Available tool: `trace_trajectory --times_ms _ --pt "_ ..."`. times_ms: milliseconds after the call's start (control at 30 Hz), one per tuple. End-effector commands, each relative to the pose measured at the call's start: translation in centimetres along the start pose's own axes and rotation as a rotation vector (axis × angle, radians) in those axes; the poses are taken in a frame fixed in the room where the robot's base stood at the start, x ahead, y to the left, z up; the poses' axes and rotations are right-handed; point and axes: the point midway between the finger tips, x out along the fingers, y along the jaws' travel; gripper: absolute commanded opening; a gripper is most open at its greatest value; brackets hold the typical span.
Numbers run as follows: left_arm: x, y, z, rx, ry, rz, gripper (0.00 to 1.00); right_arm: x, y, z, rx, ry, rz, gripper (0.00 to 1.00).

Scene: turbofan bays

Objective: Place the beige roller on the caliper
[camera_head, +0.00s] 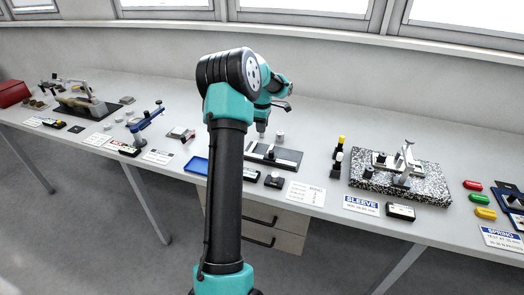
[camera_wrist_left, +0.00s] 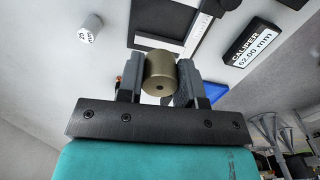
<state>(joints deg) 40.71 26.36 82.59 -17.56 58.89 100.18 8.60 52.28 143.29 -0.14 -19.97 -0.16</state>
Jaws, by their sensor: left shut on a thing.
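My left gripper (camera_wrist_left: 158,80) is shut on the beige roller (camera_wrist_left: 160,72), a short olive-beige cylinder with a small centre hole, in the left wrist view. In the head view the left gripper (camera_head: 262,128) points down just behind the caliper, and the roller cannot be made out clearly. The caliper (camera_head: 273,155) lies on a dark board on the bench. Part of it, with a light scale (camera_wrist_left: 197,33), shows beyond the fingers in the wrist view, apart from the roller. My right gripper is not in view.
A grey cylinder (camera_wrist_left: 90,27) stands beside the caliper board. A caliper readout (camera_wrist_left: 250,42) shows 62.00 mm. A blue tray (camera_head: 196,165) is left of the caliper, and a speckled granite plate (camera_head: 430,185) with a fixture is to the right.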

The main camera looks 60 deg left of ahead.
Motion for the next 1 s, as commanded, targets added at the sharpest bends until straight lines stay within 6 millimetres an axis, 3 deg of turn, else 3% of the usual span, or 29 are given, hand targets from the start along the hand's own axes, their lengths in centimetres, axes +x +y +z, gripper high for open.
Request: trace_trajectory --times_ms 367,733,1000 --pt "0.2 0.0 -0.1 0.002 0.000 -0.001 0.04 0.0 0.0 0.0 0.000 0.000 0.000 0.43" --pt "5.5 0.0 -0.1 0.001 0.000 -0.002 0.04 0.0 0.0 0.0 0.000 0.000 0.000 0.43" --pt "6.2 0.0 -0.1 0.001 0.000 0.001 0.04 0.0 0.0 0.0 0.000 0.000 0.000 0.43"
